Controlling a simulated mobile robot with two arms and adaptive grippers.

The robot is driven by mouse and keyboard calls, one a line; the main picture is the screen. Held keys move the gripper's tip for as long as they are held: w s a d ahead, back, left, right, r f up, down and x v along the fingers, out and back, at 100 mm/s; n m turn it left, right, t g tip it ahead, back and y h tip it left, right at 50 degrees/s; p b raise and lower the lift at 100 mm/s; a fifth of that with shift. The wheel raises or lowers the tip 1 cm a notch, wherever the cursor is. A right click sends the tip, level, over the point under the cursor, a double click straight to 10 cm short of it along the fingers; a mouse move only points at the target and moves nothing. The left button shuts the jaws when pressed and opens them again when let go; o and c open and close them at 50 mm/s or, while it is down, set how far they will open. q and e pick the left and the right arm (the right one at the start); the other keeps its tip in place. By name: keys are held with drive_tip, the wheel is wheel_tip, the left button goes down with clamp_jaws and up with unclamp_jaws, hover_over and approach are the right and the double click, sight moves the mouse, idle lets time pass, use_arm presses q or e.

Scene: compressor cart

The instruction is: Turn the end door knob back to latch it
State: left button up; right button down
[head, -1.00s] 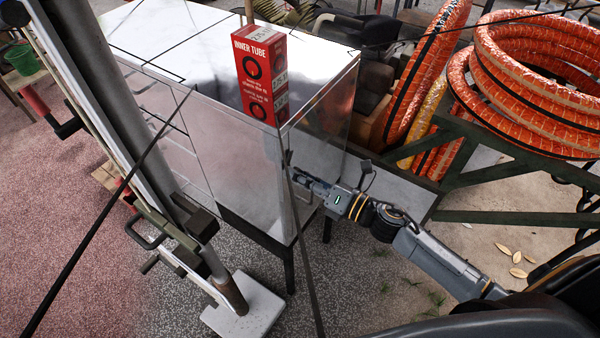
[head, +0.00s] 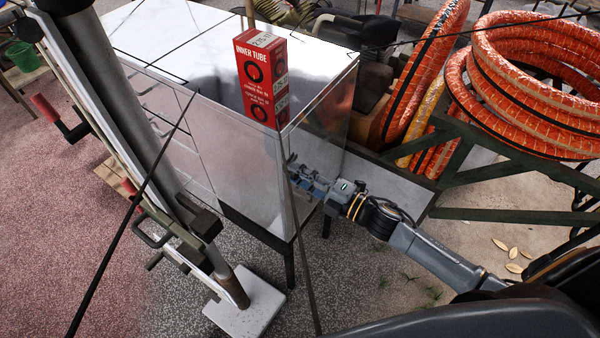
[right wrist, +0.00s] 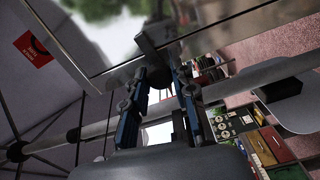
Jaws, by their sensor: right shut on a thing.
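The metal cabinet (head: 225,130) of the compressor cart stands in the middle of the head view, with its end door on the right side. My right gripper (head: 294,168) reaches that end from the right. In the right wrist view its two fingers (right wrist: 162,78) are at a small dark knob (right wrist: 148,42) by the door edge. The gripper is shut on the knob, whose grip area is largely hidden by the fingers. The knob's exact angle cannot be told. My left gripper is not in view.
A red inner tube box (head: 262,80) stands on the cabinet's top corner. A thin dark rod (head: 303,255) crosses in front of the cabinet.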

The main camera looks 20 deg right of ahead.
drive_tip(key=shift+m, duration=0.7)
drive_tip(key=c, duration=1.1)
unclamp_jaws()
drive_tip(key=shift+o, duration=0.2)
drive_tip(key=shift+s+d, duration=0.1)
drive_tip(key=shift+s+d+f, duration=0.1)
drive_tip(key=shift+s+d, duration=0.05)
drive_tip(key=shift+s, duration=0.1)
drive_tip(key=v, duration=1.1)
drive_tip(key=shift+d, duration=0.15)
